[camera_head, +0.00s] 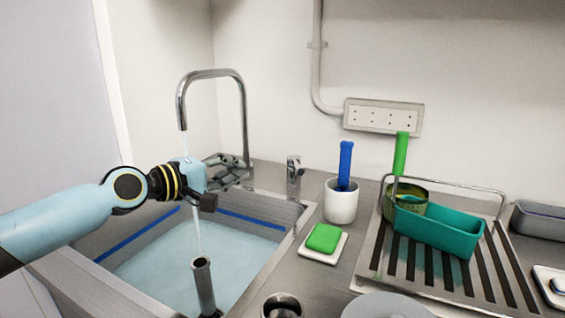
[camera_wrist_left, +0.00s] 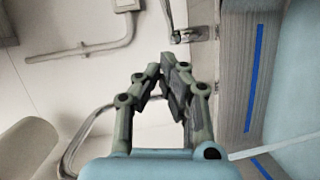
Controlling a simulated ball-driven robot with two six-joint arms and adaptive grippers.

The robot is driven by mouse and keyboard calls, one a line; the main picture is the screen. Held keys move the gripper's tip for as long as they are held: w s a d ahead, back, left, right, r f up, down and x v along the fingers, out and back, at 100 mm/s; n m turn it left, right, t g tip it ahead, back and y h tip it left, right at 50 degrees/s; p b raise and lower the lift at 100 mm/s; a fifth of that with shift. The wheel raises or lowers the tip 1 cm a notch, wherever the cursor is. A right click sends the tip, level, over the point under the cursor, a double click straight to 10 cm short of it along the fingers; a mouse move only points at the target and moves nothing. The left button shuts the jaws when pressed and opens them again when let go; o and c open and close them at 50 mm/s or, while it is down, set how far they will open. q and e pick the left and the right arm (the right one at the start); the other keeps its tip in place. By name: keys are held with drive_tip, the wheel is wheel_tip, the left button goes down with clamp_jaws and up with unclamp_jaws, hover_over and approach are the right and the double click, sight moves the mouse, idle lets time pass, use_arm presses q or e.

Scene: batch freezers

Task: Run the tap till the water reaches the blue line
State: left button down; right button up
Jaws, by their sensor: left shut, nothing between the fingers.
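The chrome tap (camera_head: 212,73) arches over the sink (camera_head: 90,290), and a thin stream of water (camera_head: 198,235) falls from its spout. Pale blue water (camera_head: 150,272) stands in the basin. Its surface lies below the blue line (camera_head: 250,219) on the walls, with a strip of bare wall between; the line (camera_wrist_left: 254,80) also shows in the left wrist view. A small chrome tap handle (camera_head: 294,168) stands on the counter behind the sink; it also shows in the wrist view (camera_wrist_left: 188,35). My left gripper (camera_head: 243,168) is shut and empty, left of the handle and apart from it.
An upright pipe (camera_head: 203,285) stands in the sink.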

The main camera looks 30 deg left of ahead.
use_arm(q)
drive_tip(key=b, duration=0.1)
approach(297, 165)
drive_tip(key=w+a, duration=0.2)
drive_tip(key=w, duration=0.1)
drive_tip(key=w+d, duration=0.1)
drive_tip(key=w+d+p, duration=0.1)
drive_tip(key=d, duration=0.1)
drive_tip(key=shift+f, duration=0.15)
use_arm(e)
drive_tip(key=shift+a+f, duration=0.15)
drive_tip(key=shift+a, duration=0.25)
use_arm(q)
drive_tip(key=shift+w+d, duration=0.15)
drive_tip(key=shift+d, duration=0.3)
drive_tip(key=shift+w+d, duration=0.2)
drive_tip(key=shift+d, duration=0.2)
use_arm(e)
drive_tip(key=shift+r, duration=0.2)
use_arm(q)
drive_tip(key=shift+a, duration=0.15)
use_arm(e)
drive_tip(key=shift+s+a, duration=0.1)
